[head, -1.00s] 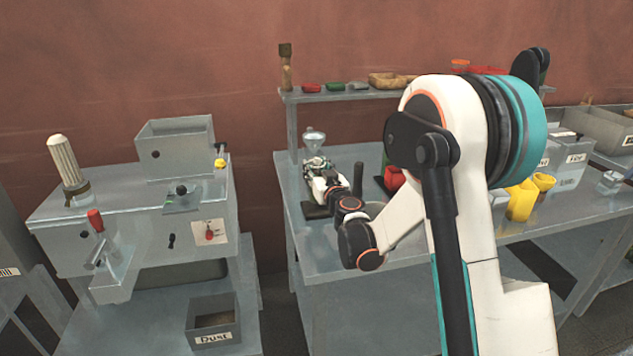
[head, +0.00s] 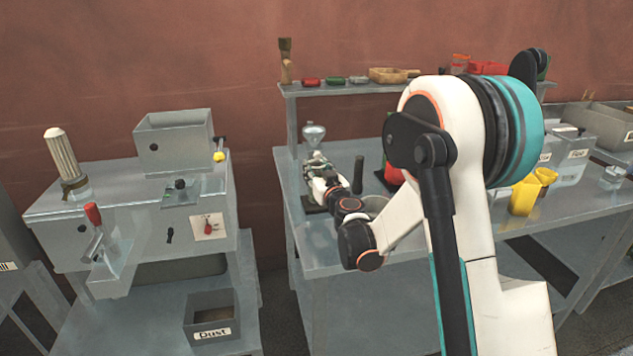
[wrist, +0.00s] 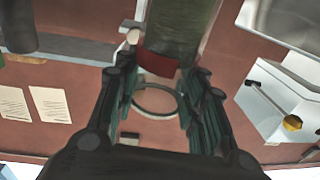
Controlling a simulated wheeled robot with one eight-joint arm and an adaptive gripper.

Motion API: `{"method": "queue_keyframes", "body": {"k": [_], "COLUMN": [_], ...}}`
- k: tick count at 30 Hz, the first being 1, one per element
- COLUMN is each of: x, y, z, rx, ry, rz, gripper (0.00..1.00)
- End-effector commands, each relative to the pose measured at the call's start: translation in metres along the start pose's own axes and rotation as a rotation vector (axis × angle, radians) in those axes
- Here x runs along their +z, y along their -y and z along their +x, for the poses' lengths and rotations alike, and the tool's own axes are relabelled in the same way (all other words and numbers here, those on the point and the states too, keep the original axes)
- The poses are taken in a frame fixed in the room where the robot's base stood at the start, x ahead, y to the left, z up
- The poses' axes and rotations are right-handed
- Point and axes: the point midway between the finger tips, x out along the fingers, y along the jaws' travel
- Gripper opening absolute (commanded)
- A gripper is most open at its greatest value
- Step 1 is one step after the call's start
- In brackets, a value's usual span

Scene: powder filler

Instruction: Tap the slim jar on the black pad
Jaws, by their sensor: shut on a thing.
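In the head view my gripper (head: 318,172) is over the middle bench, partly hidden by my own wrist. In the wrist view my gripper (wrist: 162,82) has its fingers on either side of the slim jar (wrist: 180,28), a greenish glass cylinder with a dark red band at its near end. The gripper is shut on it. In the head view I cannot make out the jar clearly. The black pad (head: 316,209) lies on the bench just below the gripper, mostly covered by it. I cannot tell whether the jar touches the pad.
A silvery funnel-shaped piece (head: 314,135) shows just above my gripper. The filler machine (head: 150,195) is on the left, with a dust box (head: 211,318) below.

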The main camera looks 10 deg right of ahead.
Motion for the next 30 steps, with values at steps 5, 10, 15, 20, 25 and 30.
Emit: {"method": "queue_keyframes", "body": {"k": [5, 10, 15, 20, 25, 30], "x": [0.003, 0.003, -0.004, -0.016, -0.025, -0.025], "y": [0.0, 0.0, 0.0, 0.0, 0.0, 0.0], "z": [0.0, 0.0, 0.0, 0.0, 0.0, 0.0], "rx": [0.0, 0.0, 0.0, 0.0, 0.0, 0.0], "ry": [0.0, 0.0, 0.0, 0.0, 0.0, 0.0], "rz": [0.0, 0.0, 0.0, 0.0, 0.0, 0.0], "gripper": [0.0, 0.0, 0.0, 0.0, 0.0, 0.0]}}
